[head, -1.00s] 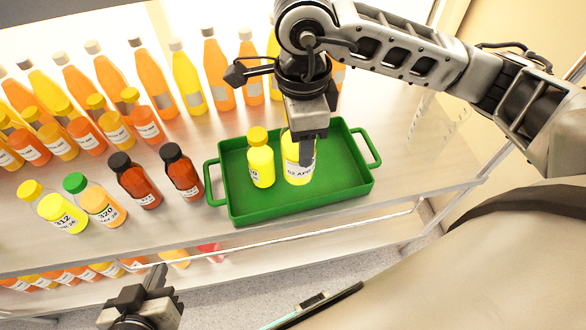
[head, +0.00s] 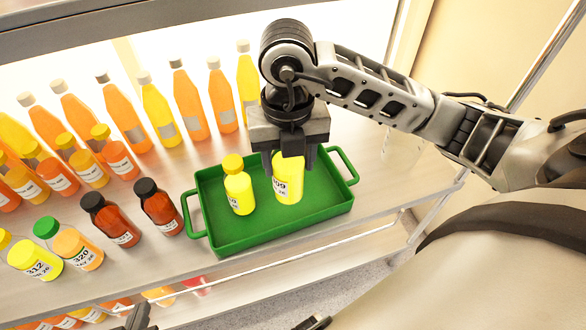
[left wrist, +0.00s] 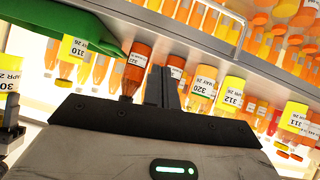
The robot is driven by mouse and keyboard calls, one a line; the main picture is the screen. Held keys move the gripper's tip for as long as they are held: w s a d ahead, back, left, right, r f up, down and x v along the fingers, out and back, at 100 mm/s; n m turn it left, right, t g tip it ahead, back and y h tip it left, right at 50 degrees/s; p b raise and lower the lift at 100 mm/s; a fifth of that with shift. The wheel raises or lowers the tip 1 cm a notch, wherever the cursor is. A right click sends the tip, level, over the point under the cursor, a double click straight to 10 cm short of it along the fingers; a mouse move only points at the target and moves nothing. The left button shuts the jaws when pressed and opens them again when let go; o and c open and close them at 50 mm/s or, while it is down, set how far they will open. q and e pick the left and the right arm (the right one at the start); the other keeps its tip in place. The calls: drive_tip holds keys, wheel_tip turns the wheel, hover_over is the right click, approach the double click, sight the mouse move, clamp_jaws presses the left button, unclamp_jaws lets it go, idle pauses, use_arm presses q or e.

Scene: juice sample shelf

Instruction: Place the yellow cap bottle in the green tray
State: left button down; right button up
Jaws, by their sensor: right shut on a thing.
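My right gripper (head: 291,158) is shut on a yellow bottle (head: 288,188) labelled 309, at the right half of the green tray (head: 230,245). The bottle is upright; its top is hidden by the gripper, and I cannot tell whether its base touches the tray floor. A second yellow bottle with a yellow cap (head: 238,192) stands in the tray to its left. A yellow-capped bottle (head: 36,258) labelled 312 stands on the shelf at far left; it also shows in the left wrist view (left wrist: 231,94). My left gripper (left wrist: 162,86) is shut and empty.
A green-capped orange bottle (head: 78,248) and two black-capped dark bottles (head: 110,221) (head: 158,207) stand left of the tray. Rows of juice bottles fill the shelf behind. A rail runs below the shelf's front edge.

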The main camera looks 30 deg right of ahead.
use_arm(q)
drive_tip(key=shift+w+d+b, duration=0.1)
drive_tip(key=shift+b, duration=0.4)
use_arm(e)
drive_tip(key=w+d+f, duration=0.6)
drive_tip(key=f, duration=0.4)
drive_tip(key=shift+w+d+f, duration=0.15)
drive_tip(key=shift+d+f, duration=0.25)
drive_tip(key=shift+f, duration=0.2)
drive_tip(key=o, duration=1.1)
use_arm(q)
drive_tip(key=shift+f, duration=0.1)
use_arm(e)
drive_tip(key=shift+o, duration=0.2)
drive_tip(key=shift+r, duration=0.1)
